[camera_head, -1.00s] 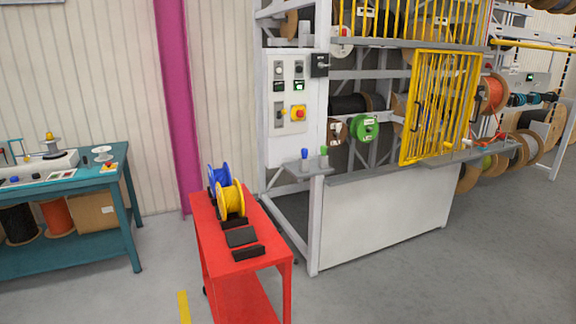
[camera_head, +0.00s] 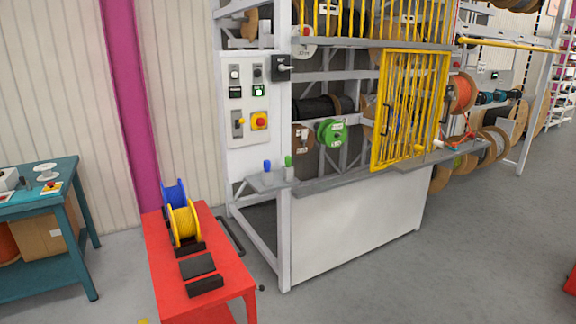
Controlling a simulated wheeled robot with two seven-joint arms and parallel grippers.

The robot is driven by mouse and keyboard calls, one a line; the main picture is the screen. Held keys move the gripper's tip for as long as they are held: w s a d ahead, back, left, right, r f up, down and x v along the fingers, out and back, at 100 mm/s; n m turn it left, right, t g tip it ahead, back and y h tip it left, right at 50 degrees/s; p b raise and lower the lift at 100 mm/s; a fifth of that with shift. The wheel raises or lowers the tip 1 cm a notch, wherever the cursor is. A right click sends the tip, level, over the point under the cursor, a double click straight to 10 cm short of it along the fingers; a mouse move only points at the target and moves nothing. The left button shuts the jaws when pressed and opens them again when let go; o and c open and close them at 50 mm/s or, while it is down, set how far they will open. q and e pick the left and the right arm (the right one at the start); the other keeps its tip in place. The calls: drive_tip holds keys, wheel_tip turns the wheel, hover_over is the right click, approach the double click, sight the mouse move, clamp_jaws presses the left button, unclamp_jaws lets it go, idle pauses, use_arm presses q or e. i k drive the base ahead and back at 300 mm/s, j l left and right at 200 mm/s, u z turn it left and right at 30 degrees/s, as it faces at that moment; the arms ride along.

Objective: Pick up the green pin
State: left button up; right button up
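The green pin (camera_head: 288,161) is a small upright peg on the small grey shelf (camera_head: 270,182) at the left end of the rack's counter. A blue pin (camera_head: 267,166) stands just left of it on the same shelf. A green reel (camera_head: 332,133) hangs in the rack above and to the right. Neither of my grippers is in the head view.
A red cart (camera_head: 165,268) with a blue reel (camera_head: 174,194) and a yellow reel (camera_head: 184,221) stands in front of the rack, left of the shelf. A teal workbench (camera_head: 62,205) is at the left. A yellow gate (camera_head: 410,105) covers part of the rack.

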sight(287, 160)
drive_tip(key=i+j+z, duration=0.15)
drive_tip(key=i+z, duration=0.15)
drive_tip(key=i, duration=0.15)
drive_tip(key=i+j+z, duration=0.3)
drive_tip(key=i+l+z, duration=0.15)
drive_tip(key=i+z, duration=0.2)
drive_tip(key=i, duration=0.15)
drive_tip(key=i+z, duration=0.35)
drive_tip(key=i, duration=0.15)
drive_tip(key=i+u, duration=0.2)
drive_tip(key=u, duration=0.2)
drive_tip(key=i+u, duration=0.2)
drive_tip(key=u, duration=0.15)
drive_tip(key=i+l+u, duration=0.15)
drive_tip(key=u, duration=0.25)
drive_tip(key=i+l+u, duration=0.1)
drive_tip(key=u, duration=0.4)
drive_tip(key=i+l+u, duration=0.15)
drive_tip(key=u, duration=0.35)
drive_tip(key=i+l+u, duration=0.15)
drive_tip(key=u, duration=0.3)
drive_tip(key=i+l+u, duration=0.1)
drive_tip(key=l+u, duration=0.2)
drive_tip(key=u, duration=0.2)
drive_tip(key=l+u, duration=0.25)
drive_tip(key=u, duration=0.25)
drive_tip(key=l+u, duration=0.35)
drive_tip(key=l, duration=0.25)
